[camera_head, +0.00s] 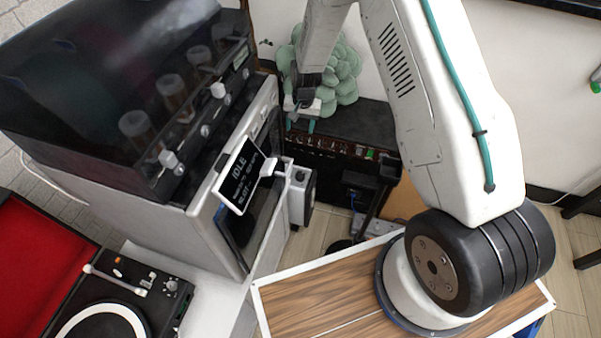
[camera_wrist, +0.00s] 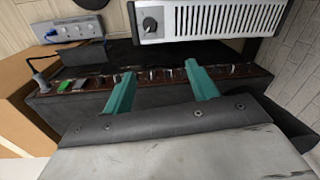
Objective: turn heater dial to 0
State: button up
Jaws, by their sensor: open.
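The heater (camera_wrist: 225,20) is a white box with a slatted grille at the top of the wrist view. Its round dark dial (camera_wrist: 150,24) sits at the left of its face; the setting is too small to read. In the head view a white box (camera_head: 300,199) with a small dial, which looks like the heater, stands on the floor beyond the grey cabinet. My gripper (camera_wrist: 161,84) is open and empty, its two teal fingers apart over the dark panel's edge and short of the heater. In the head view my gripper (camera_head: 301,123) is above and behind that box, not touching it.
A dark control panel (camera_head: 345,123) with a row of knobs and a green switch (camera_wrist: 81,86) lies below my gripper. A green plant (camera_head: 345,75) stands behind it. The grey cabinet with a tilted screen (camera_head: 241,177) is at left, a turntable (camera_head: 112,300) in front.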

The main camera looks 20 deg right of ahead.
jog(key=m, duration=0.1)
send_over(301, 174)
notch_tip(301, 174, down, 17)
jog(key=shift+d+f, duration=0.1)
jog(key=shift+d, duration=0.05)
jog(key=f, duration=0.7)
jog(key=shift+a+f, duration=0.2)
jog(key=shift+f, duration=0.2)
jog(key=c, duration=1)
